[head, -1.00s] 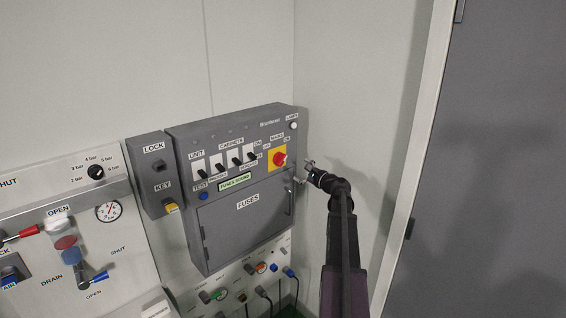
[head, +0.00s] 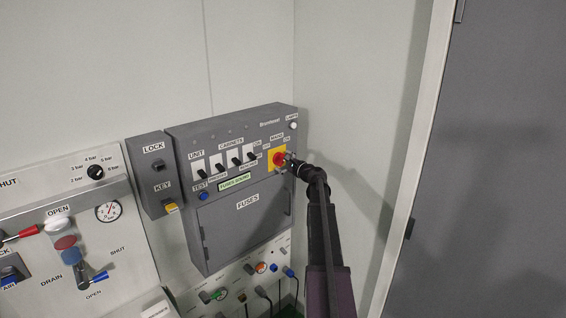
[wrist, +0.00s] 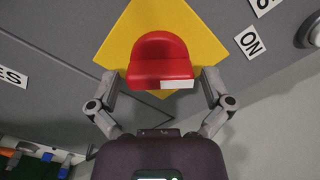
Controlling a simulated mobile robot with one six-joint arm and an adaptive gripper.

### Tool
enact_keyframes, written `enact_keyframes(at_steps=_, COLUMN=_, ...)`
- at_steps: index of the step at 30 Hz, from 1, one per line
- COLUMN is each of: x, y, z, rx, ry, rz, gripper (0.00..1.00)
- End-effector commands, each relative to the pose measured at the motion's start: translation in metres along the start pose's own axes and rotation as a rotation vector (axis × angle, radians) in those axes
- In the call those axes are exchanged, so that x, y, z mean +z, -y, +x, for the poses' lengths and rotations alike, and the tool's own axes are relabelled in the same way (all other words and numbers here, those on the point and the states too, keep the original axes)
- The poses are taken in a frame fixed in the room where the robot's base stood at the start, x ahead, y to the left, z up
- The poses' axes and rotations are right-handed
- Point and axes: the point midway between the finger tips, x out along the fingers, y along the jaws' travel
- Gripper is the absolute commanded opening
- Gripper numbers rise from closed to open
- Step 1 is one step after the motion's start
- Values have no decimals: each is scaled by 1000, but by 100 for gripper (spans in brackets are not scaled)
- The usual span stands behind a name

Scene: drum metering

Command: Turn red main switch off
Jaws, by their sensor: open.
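The red main switch (head: 279,158) is a round knob on a yellow plate (head: 271,167), at the right of the grey fuse board. In the wrist view the red knob (wrist: 160,62) sits in front of the yellow plate (wrist: 182,20), with a white mark on its lower edge. My gripper (head: 286,163) is at the knob and covers part of it in the head view. In the wrist view my open gripper (wrist: 160,78) has one finger on each side of the knob's lower part. Whether the fingers touch it cannot be told.
The fuse board (head: 188,130) also carries several black toggle switches (head: 225,164), a lamp (head: 293,125) and a closed fuses door (head: 225,228). A lock and key box (head: 153,178) is at its left. Plugs and cables (head: 262,268) are below. The wall to the right is bare.

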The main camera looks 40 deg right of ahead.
Motion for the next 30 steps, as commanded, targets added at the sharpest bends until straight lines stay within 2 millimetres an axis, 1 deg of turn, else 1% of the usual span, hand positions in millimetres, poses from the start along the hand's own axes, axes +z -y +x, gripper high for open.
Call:
enact_keyframes(at_steps=5, x=0, y=0, z=0, rx=0, ry=0, rz=0, gripper=100)
enact_keyframes(at_steps=6, x=0, y=0, z=0, rx=0, ry=0, rz=0, gripper=94)
enact_keyframes(at_steps=8, x=0, y=0, z=0, rx=0, ry=0, rz=0, gripper=76)
enact_keyframes(at_steps=9, x=0, y=0, z=0, rx=0, ry=0, rz=0, gripper=64)
enact_keyframes(at_steps=11, x=0, y=0, z=0, rx=0, ry=0, rz=0, gripper=46)
enact_keyframes(at_steps=12, x=0, y=0, z=0, rx=0, ry=0, rz=0, gripper=35)
enact_keyframes(at_steps=13, x=0, y=0, z=0, rx=0, ry=0, rz=0, gripper=32)
enact_keyframes(at_steps=23, x=0, y=0, z=0, rx=0, ry=1, rz=-20, gripper=32)
enact_keyframes(at_steps=30, x=0, y=0, z=0, rx=0, ry=2, rz=-107, gripper=32)
